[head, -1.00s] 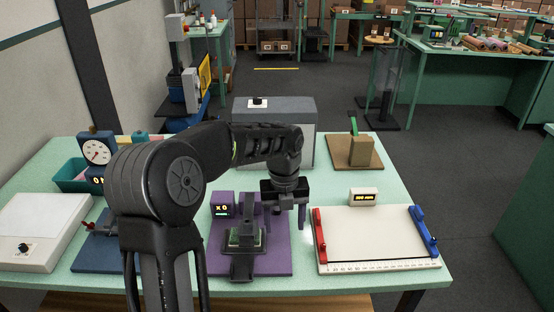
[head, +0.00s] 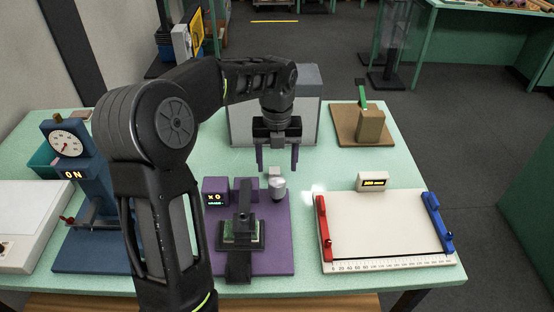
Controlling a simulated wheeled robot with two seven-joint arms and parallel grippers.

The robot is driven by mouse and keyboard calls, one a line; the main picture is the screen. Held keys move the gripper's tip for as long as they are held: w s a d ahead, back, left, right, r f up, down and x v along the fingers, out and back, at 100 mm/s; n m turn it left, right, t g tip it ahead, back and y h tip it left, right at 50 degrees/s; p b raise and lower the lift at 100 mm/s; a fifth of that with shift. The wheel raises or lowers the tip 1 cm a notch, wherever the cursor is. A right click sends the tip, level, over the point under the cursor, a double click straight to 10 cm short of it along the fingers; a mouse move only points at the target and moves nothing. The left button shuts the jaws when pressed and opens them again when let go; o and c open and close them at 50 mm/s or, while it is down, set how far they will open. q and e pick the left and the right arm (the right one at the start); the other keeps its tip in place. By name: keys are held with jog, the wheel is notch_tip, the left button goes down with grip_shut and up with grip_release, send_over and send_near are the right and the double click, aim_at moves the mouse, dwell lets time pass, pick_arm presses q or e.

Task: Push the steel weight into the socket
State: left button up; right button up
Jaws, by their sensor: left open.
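A small shiny silver piece (head: 278,188), which looks like the steel weight, stands at the back right of the purple base (head: 270,255). My left gripper (head: 277,167) is open just above and behind it, fingers pointing down and spread apart, holding nothing. A paler small block (head: 274,172) shows at the piece's top, between the fingertips. A socket cannot be made out. A dark lever device with a green-edged block (head: 241,232) stands on the purple base. My right gripper is not in view.
A purple display box (head: 215,191) sits left of the silver piece. A white board with red and blue side bars (head: 380,230) lies right. A blue dial press (head: 75,160) stands left, a brown block on a board (head: 369,126) back right. A grey box is behind my gripper.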

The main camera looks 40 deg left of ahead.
aim_at(277, 180)
pick_arm(q)
notch_tip(277, 180, down, 8)
jog(key=b, duration=0.5)
jog(key=shift+r+b, duration=0.1)
jog(key=shift+b, duration=0.3)
jog(key=shift+f, duration=0.6)
dwell(0.4)
jog(key=shift+c, duration=0.2)
grip_shut()
dwell(0.5)
